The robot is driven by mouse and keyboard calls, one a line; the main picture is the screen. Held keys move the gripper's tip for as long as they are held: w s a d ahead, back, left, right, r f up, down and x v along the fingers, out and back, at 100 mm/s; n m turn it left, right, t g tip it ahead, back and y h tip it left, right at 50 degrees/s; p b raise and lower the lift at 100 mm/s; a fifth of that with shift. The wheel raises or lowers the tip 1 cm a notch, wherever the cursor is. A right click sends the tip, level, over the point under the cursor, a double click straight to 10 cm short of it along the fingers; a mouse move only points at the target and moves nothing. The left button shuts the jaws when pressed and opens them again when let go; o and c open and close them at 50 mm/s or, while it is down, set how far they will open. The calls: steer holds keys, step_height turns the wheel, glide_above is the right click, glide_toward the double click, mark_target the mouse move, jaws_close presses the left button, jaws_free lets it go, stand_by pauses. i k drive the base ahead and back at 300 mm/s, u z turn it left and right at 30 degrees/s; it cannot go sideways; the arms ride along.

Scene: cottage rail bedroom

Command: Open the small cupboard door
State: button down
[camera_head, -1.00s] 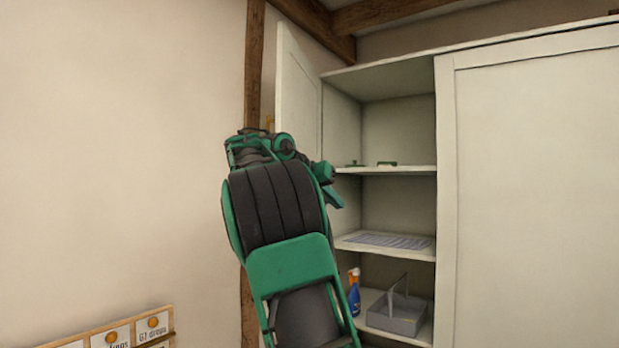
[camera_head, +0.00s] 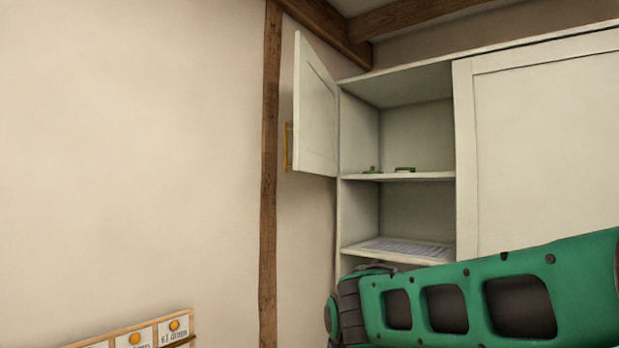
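The small cupboard door (camera_head: 315,112) is a pale panelled door at the upper left of the cupboard. It stands swung wide open to the left, showing the shelves behind it. Its yellowish handle (camera_head: 288,147) is on the door's far left edge, near the wooden post. The pale cupboard (camera_head: 464,160) has open shelves beside a larger closed panel. My green arm crosses the lower right in front of the lower shelves, apart from the door in the picture. My gripper cannot be made out.
Two small green items (camera_head: 405,169) are on the upper shelf (camera_head: 430,176). A flat sheet (camera_head: 402,249) lies on the shelf below. A wooden post (camera_head: 271,190) stands left of the cupboard. A board with labelled cards (camera_head: 140,336) is at the bottom left.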

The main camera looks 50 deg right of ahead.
mark_target(315, 141)
steer(key=u, duration=1.8)
steer(key=k, duration=2.45)
steer(key=z, duration=1.6)
steer(key=i, duration=1)
